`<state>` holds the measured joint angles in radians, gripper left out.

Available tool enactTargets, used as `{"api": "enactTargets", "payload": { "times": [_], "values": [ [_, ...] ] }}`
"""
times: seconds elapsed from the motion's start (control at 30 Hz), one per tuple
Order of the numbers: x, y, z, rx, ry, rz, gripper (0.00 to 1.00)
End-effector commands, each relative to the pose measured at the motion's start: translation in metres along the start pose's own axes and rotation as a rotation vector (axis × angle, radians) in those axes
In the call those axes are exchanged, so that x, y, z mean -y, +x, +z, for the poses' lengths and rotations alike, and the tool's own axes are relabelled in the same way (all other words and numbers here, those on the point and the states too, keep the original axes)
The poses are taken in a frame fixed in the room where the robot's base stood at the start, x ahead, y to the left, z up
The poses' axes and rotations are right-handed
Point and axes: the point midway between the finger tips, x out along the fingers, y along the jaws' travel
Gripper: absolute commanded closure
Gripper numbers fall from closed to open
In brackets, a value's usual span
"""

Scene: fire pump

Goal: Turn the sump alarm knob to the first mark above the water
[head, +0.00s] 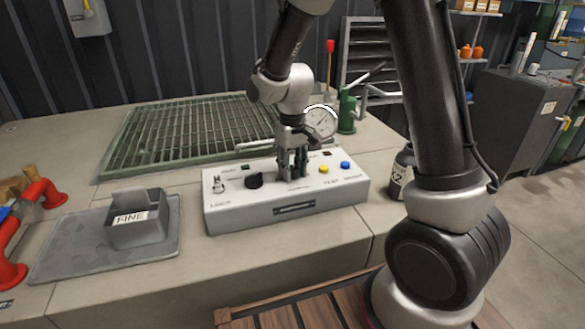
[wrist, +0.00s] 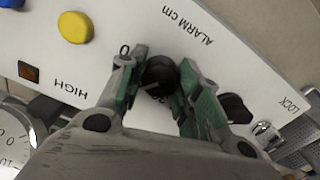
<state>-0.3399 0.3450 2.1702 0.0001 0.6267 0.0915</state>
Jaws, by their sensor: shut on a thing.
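The white control panel (head: 235,213) stands on the ledge in the head view. My gripper (head: 291,172) points down at its middle. In the wrist view my gripper (wrist: 160,70) has its green-padded fingers on either side of the black alarm knob (wrist: 158,76), shut on it, beside the "ALARM cm" lettering. A "0" mark shows near the left finger; other scale marks are mostly hidden by fingers, and I cannot read the knob's setting. A round white dial gauge (head: 320,122) stands behind the panel. Part of it shows in the wrist view (wrist: 14,140), its needle not readable there.
A second black knob (head: 254,180) and a lock switch (head: 218,184) sit left of my gripper. Yellow (head: 323,170) and blue (head: 345,165) buttons sit right. A green floor grating (head: 185,130) lies behind. A grey bin marked FINE (head: 138,232) is at left, a dark bottle (head: 401,172) at right.

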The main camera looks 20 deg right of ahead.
Motion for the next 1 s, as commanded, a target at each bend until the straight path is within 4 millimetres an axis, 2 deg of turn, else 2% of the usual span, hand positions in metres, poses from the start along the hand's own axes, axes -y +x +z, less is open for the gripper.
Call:
{"api": "enactTargets", "payload": {
  "times": [0.3, 0.9, 0.93, 1.0],
  "values": [
    [0.0000, -0.0005, -0.0005, -0.001, -0.138, 0.000, 0.90],
    [0.0000, -0.0006, -0.0006, -0.002, -0.172, 0.000, 0.90],
    [0.0000, -0.0006, -0.0006, -0.002, -0.172, 0.000, 0.61],
    [0.0000, -0.0005, -0.0006, -0.002, -0.172, 0.000, 0.48]
  ]
}}
